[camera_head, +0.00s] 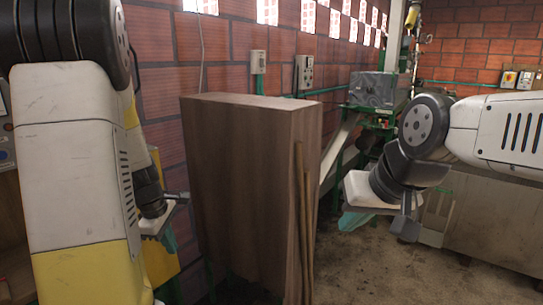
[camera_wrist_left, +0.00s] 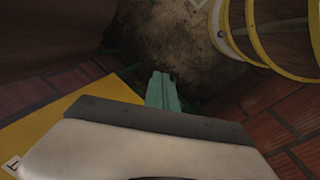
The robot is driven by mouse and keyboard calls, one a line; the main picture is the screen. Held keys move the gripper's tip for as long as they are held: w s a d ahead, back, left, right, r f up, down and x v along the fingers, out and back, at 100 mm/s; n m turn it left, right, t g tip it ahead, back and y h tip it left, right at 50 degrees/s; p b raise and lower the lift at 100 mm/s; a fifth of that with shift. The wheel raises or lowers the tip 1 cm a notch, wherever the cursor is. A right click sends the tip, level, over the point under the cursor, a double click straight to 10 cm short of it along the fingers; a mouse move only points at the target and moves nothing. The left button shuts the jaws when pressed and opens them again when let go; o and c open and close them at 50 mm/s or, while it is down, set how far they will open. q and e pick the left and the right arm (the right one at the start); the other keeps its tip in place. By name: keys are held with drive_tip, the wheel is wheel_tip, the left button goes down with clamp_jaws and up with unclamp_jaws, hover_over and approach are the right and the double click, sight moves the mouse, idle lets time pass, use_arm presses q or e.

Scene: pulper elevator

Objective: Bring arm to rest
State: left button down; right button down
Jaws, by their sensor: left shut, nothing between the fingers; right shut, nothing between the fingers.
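My left arm comes down the left side of the head view. Its left gripper (camera_head: 170,240) has teal fingers that point down beside the wooden cabinet, partly hidden by my arm. In the left wrist view the left gripper (camera_wrist_left: 163,92) shows its teal fingers together, with nothing between them. My right arm (camera_head: 500,128) comes in from the right edge, bent at the wrist. My right gripper (camera_head: 351,221) is at the middle right, right of the cabinet, shut and empty, its teal fingers partly behind its white body.
A tall brown wooden cabinet (camera_head: 235,180) stands between my grippers, close to the left one. Thin wooden sticks (camera_head: 303,225) lean on it. A grey machine (camera_head: 374,90) stands behind my right gripper. The dirt floor (camera_head: 390,275) at lower right is clear. Brick walls (camera_head: 210,50) enclose the place.

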use_arm(q)
drive_tip(key=s+d+r+m+t, duration=0.2)
drive_tip(key=s+d+r+m, duration=0.4)
drive_tip(key=s+r+m, duration=0.1)
drive_tip(key=s+d+r+m+t+h, duration=0.1)
drive_tip(key=s+d+r+m+t, duration=0.1)
drive_tip(key=s+d+r+m, duration=0.5)
wheel_tip(320, 180, up, 5)
drive_tip(key=s+m, duration=0.1)
drive_tip(key=m, duration=0.2)
drive_tip(key=shift+d+f, duration=0.15)
